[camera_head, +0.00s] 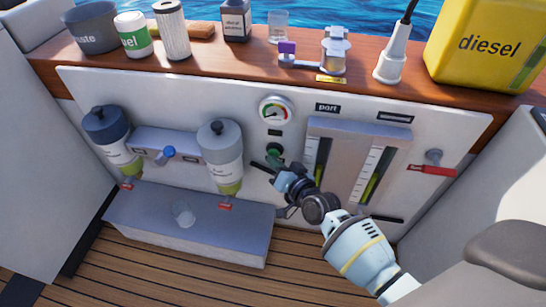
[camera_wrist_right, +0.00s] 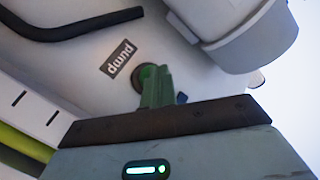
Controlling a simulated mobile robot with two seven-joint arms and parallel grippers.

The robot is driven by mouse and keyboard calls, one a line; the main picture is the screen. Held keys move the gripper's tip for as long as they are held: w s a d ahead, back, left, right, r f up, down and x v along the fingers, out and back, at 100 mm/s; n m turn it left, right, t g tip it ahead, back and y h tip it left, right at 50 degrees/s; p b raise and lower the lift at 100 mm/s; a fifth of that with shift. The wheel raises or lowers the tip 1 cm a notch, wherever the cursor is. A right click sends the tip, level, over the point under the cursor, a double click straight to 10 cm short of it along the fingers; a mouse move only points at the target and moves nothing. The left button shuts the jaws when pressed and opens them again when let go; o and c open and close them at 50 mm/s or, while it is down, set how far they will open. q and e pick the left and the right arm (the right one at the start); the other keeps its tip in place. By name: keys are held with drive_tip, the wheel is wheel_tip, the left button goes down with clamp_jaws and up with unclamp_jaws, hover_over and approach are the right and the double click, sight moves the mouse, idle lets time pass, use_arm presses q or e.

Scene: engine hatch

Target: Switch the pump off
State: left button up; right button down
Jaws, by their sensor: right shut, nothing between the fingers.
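The pump switch (camera_head: 274,150) is a green round knob on the white panel, below a round gauge and a small dark label. In the right wrist view the green switch (camera_wrist_right: 154,88) has a raised grip and stands beside a black "pump" label (camera_wrist_right: 121,57), seen upside down. My right gripper (camera_head: 279,171) is shut and empty, just below and in front of the switch. In the wrist view its dark front edge (camera_wrist_right: 165,121) covers the switch's lower part. I cannot tell whether they touch. My left gripper is not in view.
A filter with a clear bowl (camera_head: 221,160) hangs left of the switch. A grey box (camera_head: 190,222) lies below. Bottles and a yellow diesel can (camera_head: 488,45) stand on the wooden shelf.

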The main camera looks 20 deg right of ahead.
drive_tip(key=shift+w+d, duration=0.1)
drive_tip(key=shift+w, duration=0.05)
idle(0.3)
drive_tip(key=shift+w+d, duration=0.2)
drive_tip(key=shift+r, duration=0.1)
